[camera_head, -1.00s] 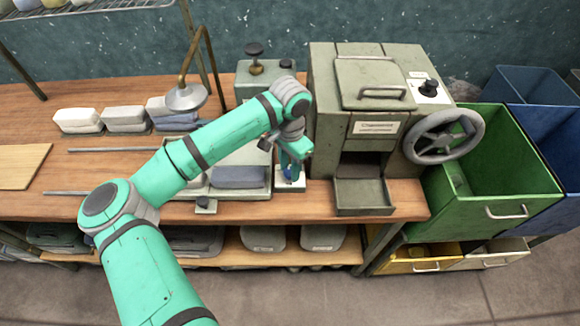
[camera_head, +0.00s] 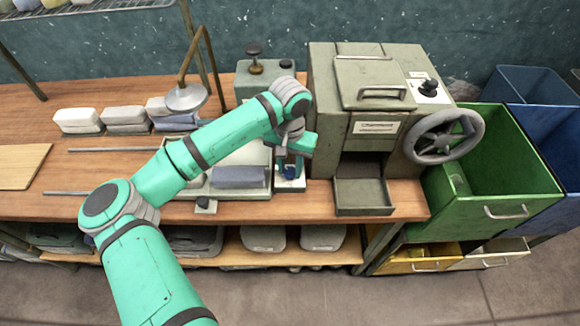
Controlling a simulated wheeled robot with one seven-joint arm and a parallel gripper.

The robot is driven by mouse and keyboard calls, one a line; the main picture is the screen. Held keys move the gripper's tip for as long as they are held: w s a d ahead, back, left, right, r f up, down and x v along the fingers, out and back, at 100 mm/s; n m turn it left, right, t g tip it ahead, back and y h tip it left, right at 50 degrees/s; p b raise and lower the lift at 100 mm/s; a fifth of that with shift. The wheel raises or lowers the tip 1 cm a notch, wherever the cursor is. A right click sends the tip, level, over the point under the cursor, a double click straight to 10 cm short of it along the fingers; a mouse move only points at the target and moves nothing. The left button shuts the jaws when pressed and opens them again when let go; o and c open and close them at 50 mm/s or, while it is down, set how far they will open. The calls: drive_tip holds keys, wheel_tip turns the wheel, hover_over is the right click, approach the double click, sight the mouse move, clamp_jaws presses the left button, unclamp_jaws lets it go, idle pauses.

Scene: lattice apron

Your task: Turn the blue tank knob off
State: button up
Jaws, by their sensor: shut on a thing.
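The blue tank knob (camera_head: 289,174) is a small blue piece on a pale plate (camera_head: 291,185) at the front edge of the bench, just left of the grey-green machine. My gripper (camera_head: 291,166) points down over it and is shut on it. The fingers and my wrist cover most of the knob, so its exact angle cannot be told.
A grey tray with a blue-grey block (camera_head: 240,177) sits close on the left. The machine (camera_head: 373,127), with its open drawer (camera_head: 363,196) and handwheel (camera_head: 444,136), stands close on the right. A lamp (camera_head: 186,98) hangs behind my arm.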

sight(290, 171)
drive_tip(key=o, duration=1)
drive_tip(key=shift+r, duration=0.15)
wheel_tip(290, 171, up, 11)
drive_tip(key=shift+f, duration=0.2)
